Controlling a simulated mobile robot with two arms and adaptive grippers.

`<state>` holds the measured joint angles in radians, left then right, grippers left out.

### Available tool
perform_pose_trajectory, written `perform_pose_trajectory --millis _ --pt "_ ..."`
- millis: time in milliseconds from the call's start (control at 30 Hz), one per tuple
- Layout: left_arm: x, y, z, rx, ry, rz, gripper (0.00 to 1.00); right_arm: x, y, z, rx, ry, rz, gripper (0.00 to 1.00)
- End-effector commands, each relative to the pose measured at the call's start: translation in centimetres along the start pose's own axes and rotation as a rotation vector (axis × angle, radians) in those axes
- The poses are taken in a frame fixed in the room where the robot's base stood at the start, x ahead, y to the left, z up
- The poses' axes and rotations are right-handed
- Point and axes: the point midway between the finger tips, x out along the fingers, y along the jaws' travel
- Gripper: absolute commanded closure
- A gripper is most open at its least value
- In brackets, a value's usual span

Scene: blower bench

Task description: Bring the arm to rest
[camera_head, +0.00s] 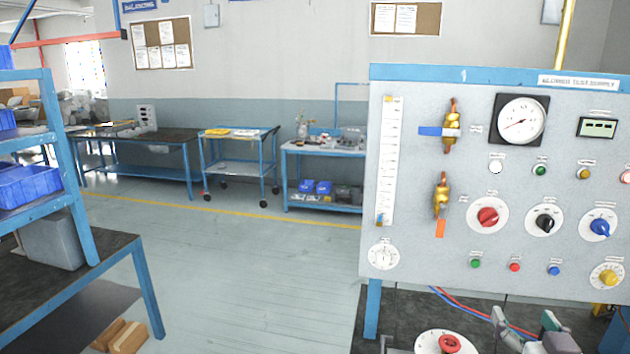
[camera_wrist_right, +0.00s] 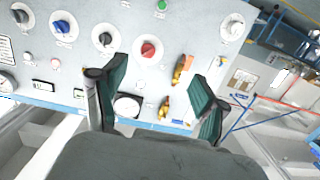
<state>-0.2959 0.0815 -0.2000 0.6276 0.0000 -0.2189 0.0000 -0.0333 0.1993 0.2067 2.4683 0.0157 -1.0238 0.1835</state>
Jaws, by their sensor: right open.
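My right gripper (camera_head: 527,322) shows at the bottom right of the head view, low in front of the test panel (camera_head: 460,165). In the right wrist view its two green-padded fingers (camera_wrist_right: 155,92) stand wide apart with nothing between them. The panel fills much of that view upside down, with the red knob (camera_wrist_right: 148,48), the black knob (camera_wrist_right: 104,40) and the round gauge (camera_wrist_right: 128,106) beyond the fingers. The gripper appears clear of the panel. My left gripper is not in view.
Red and blue hoses (camera_head: 470,312) run nearby. A blue-framed shelf (camera_head: 75,190) with blue bins stands at left. Open floor (camera_head: 240,270) lies between.

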Motion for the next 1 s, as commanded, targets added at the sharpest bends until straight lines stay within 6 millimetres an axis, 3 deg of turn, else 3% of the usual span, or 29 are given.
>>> perform_pose_trajectory --millis 267,467,600,700,1000 --pt "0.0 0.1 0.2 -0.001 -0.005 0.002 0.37 -1.4 -2.0 7.0 -0.049 -0.209 -0.040 0.27" --pt "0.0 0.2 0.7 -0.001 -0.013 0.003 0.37 -4.6 -4.0 14.7 -0.108 -0.451 -0.093 0.27" --pt "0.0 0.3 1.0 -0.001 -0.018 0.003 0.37 -8.9 -5.6 21.0 -0.163 -0.671 -0.149 0.27" --pt "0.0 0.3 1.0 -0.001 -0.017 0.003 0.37 -12.4 -6.5 24.7 -0.198 -0.814 -0.191 0.27" --pt "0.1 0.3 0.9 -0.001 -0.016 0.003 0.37 -22.0 -8.2 31.6 -0.278 -1.144 -0.301 0.27"
